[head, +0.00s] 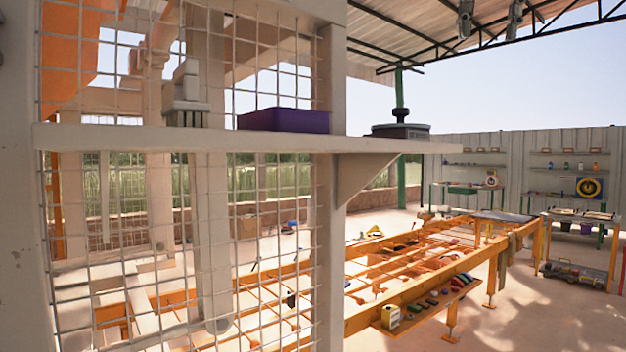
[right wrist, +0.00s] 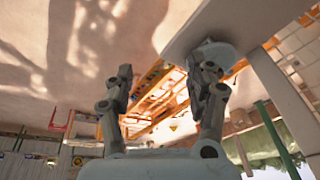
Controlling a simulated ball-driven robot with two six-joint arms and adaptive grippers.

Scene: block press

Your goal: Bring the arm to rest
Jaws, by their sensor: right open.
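My right gripper (right wrist: 160,70) fills the middle of the right wrist view. Its two jointed grey fingers stand apart, with nothing held between them. A pale flat surface, like the underside of a shelf or beam (right wrist: 232,22), lies close beyond the finger on the right; I cannot tell whether they touch. In the head view I cannot make out the right gripper clearly among the pale posts and mesh. My left gripper is in neither view.
A wire mesh panel (head: 265,218) and a pale shelf (head: 270,143) stand close in front. A purple box (head: 285,120) and a dark round-topped device (head: 400,130) are on the shelf. An orange frame table (head: 375,318) lies beyond.

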